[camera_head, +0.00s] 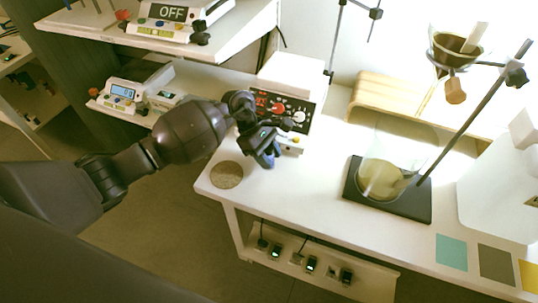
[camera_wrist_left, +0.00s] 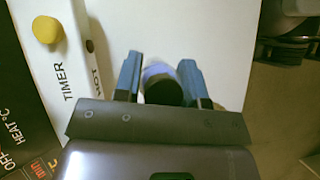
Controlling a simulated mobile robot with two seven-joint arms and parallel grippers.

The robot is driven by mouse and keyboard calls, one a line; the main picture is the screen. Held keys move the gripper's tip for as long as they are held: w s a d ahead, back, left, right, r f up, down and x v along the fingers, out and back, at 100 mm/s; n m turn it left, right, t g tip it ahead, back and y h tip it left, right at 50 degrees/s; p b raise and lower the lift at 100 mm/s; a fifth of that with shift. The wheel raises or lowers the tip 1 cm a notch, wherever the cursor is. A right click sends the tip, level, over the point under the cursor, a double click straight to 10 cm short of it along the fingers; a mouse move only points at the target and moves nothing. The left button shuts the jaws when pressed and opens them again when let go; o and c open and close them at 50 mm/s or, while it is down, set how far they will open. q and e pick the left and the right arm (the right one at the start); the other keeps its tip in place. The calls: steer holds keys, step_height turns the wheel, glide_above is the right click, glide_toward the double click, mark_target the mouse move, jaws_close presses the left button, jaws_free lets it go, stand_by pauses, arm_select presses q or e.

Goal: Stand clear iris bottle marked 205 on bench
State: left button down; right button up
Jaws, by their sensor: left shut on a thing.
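My left gripper (camera_head: 265,150) is over the white bench (camera_head: 300,205), close to the front of the hotplate. Its blue fingers are shut on a small bottle. In the left wrist view the bottle (camera_wrist_left: 158,72) sits between the two fingertips, with a dark round cap toward the camera and a pale violet rim beyond it. Its mark is not readable, and in the head view the fingers mostly hide it. I cannot tell whether its base touches the bench. My right gripper is not in view.
The white hotplate (camera_head: 283,88) with dials stands just behind the gripper. A round cork mat (camera_head: 226,175) lies at the bench's left front corner. A glass flask (camera_head: 381,178) and stand base (camera_head: 418,206) are to the right. Bench between mat and flask is clear.

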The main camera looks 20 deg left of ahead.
arm_select(q)
steer(key=shift+f, duration=0.2)
steer(key=c, duration=0.8)
jaws_free()
steer(key=shift+o, duration=0.5)
